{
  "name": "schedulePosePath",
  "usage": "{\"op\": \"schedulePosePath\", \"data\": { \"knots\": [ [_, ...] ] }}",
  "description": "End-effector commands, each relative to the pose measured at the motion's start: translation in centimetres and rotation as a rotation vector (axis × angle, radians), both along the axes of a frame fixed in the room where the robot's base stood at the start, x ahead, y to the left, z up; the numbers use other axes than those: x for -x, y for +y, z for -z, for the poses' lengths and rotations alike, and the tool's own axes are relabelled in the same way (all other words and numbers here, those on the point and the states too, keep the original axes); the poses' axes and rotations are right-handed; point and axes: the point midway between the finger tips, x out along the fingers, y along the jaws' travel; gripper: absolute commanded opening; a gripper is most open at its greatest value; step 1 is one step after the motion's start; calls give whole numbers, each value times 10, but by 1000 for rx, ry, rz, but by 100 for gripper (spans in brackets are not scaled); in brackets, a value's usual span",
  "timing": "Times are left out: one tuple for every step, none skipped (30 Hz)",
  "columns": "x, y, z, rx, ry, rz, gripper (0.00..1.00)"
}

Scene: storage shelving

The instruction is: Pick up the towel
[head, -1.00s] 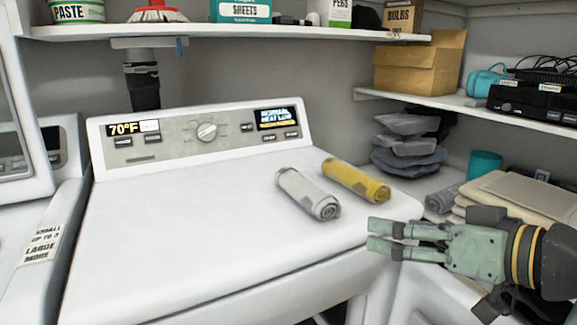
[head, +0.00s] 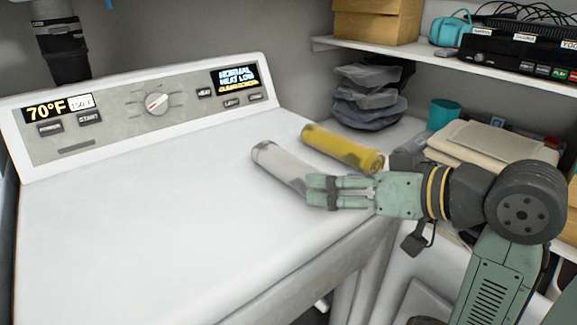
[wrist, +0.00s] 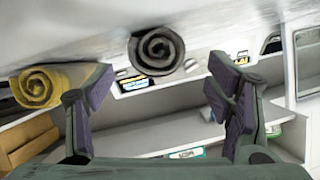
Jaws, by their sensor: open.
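A rolled light-grey towel (head: 274,163) lies on top of the white dryer, its near end partly hidden by my gripper. A rolled yellow towel (head: 341,146) lies beside it, to the right. My gripper (head: 312,190) is open and empty at the near end of the grey towel, with its fingers pointing left. In the wrist view, the grey towel's spiral end (wrist: 157,50) shows between and beyond my gripper's spread fingers (wrist: 160,88). The yellow towel's end (wrist: 37,87) is outside the left finger. I cannot tell whether a finger touches the grey towel.
The dryer top (head: 150,220) is clear to the left. Folded beige cloths (head: 490,142), a teal cup (head: 444,113) and stacked grey items (head: 370,97) are on the right. A shelf (head: 425,60) above holds a cardboard box (head: 377,20) and a black device (head: 515,60).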

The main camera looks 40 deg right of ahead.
Motion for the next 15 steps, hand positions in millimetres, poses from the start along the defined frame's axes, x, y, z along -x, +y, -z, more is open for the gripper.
{"op": "schedulePosePath", "data": {
  "knots": [
    [-3,1,1,-1,0,-1,73],
    [-5,1,1,-1,0,-1,73],
    [-8,1,2,-1,0,-1,73],
    [-11,1,3,-2,0,0,73],
    [-15,2,3,-1,1,-1,73],
    [-21,3,5,-1,2,-2,73],
    [-26,3,6,-1,1,-1,73],
    [-31,4,8,-2,2,-2,73],
    [-36,5,10,-2,1,-2,73],
    [-40,6,12,-1,1,-1,73],
    [-43,6,14,-1,1,-1,73],
    [-46,7,16,-1,1,-1,73],
    [-49,7,17,-1,1,-1,73],
    [-50,7,17,-1,0,0,73],
    [-51,7,18,-1,-1,1,73]
  ]
}}
